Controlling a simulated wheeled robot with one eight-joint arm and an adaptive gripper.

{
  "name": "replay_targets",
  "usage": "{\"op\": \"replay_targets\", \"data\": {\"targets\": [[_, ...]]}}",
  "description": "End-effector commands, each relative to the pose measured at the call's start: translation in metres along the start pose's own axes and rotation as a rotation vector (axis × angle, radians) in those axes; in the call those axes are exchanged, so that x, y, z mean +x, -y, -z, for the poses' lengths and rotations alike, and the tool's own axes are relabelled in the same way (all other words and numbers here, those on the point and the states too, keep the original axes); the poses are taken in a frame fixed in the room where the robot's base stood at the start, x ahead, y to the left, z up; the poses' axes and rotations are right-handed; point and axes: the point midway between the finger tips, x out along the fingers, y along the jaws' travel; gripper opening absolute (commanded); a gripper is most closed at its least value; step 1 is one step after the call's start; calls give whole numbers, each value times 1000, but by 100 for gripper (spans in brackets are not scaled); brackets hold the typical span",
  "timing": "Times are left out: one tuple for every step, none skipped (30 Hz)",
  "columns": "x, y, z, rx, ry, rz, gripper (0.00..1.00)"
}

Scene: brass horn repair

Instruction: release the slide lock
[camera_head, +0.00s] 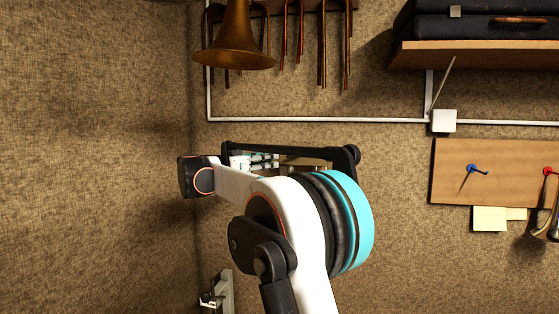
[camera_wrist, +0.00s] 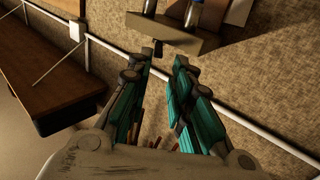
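My gripper (camera_wrist: 165,60) is open in the wrist view. Its two teal-padded fingers stand apart, with no object clearly held between them. Several small orange-brown pieces (camera_wrist: 165,145) show low between the finger bases, too small to identify. I cannot identify a slide lock in either view. In the head view my arm fills the middle and largely hides the gripper. A brass horn bell (camera_head: 236,48) hangs at the top of the wall, with copper-coloured tubes (camera_head: 323,45) beside it.
A small shelf (camera_wrist: 172,35) with bottles sits beyond the fingertips. A wooden shelf (camera_wrist: 40,72) is at left in the wrist view. White conduit (camera_head: 310,119) runs along the wall to a box (camera_head: 444,121). A wooden board (camera_head: 450,180) bears a blue hook (camera_head: 472,169) and red hook (camera_head: 548,171).

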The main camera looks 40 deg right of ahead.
Motion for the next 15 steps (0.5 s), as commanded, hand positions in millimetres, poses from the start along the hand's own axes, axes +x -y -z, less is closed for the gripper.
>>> {"op": "replay_targets", "data": {"targets": [[-8,0,0,0,0,1,20],[-11,1,0,0,0,1,20],[-15,1,0,0,0,2,20],[-18,1,0,0,0,1,20],[-20,1,0,0,0,1,20],[-22,0,0,0,0,0,20],[-23,0,0,0,0,0,20],[-24,0,0,0,0,-1,20],[-24,0,0,0,0,-1,20],[-24,0,0,0,0,-1,20],[-24,0,0,0,0,-1,20],[-24,0,0,0,0,-1,20],[-24,0,0,0,0,-1,20],[-24,0,0,0,0,-1,20],[-24,0,0,0,0,-1,20]]}}
